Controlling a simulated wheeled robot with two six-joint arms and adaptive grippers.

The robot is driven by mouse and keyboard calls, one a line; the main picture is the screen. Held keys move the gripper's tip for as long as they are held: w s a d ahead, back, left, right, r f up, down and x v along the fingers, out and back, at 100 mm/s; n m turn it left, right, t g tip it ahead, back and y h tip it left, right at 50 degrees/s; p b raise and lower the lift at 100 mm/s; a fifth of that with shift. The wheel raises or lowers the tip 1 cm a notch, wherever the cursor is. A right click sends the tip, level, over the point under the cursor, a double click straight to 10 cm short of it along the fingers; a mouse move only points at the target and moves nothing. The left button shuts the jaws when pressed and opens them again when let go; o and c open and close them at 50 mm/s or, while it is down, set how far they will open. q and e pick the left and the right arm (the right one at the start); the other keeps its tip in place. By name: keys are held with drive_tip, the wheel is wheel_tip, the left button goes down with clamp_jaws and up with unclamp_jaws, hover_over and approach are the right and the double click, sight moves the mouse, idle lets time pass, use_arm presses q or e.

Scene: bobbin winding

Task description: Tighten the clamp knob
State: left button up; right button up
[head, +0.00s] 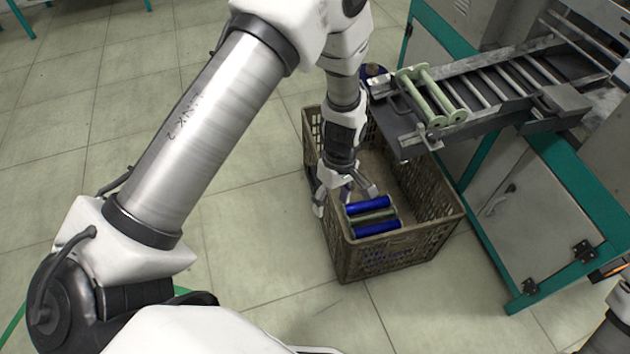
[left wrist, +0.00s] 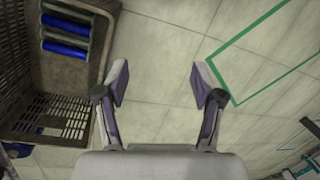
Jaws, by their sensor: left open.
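I cannot pick out the clamp knob with certainty. A small round brownish cap (head: 374,70) shows at the near left end of the machine's roller track, partly behind my left arm, but I cannot tell whether it is the knob. My left gripper (head: 343,194) points down at the left side of the crate. In the left wrist view the left gripper (left wrist: 158,82) is open and empty, with bare floor between its fingers. My right gripper is out of view.
A green bobbin frame (head: 430,98) sits on the roller track (head: 515,82). The teal-edged machine (head: 568,187) stands right. Floor left of the crate is clear.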

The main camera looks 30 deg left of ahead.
use_arm(q)
drive_tip(key=shift+m, duration=0.5)
drive_tip(key=s, duration=0.1)
drive_tip(key=s+f, duration=0.1)
drive_tip(key=s, duration=0.1)
drive_tip(key=s+a+f+p, duration=0.1)
drive_tip(key=shift+s, duration=0.15)
drive_tip(key=s+a+f+m+g+p, duration=0.15)
drive_tip(key=s+m+p, duration=0.4)
drive_tip(key=s, duration=1.45)
drive_tip(key=w+m+t, duration=0.1)
drive_tip(key=m, duration=0.1)
drive_tip(key=w+m+t, duration=0.1)
drive_tip(key=m, duration=0.1)
drive_tip(key=w+m+t, duration=0.1)
drive_tip(key=w+m, duration=0.1)
drive_tip(key=shift+a+f+m+t+b, duration=0.25)
drive_tip(key=shift+a+m+t+b, duration=0.05)
drive_tip(key=shift+m+t+b, duration=0.1)
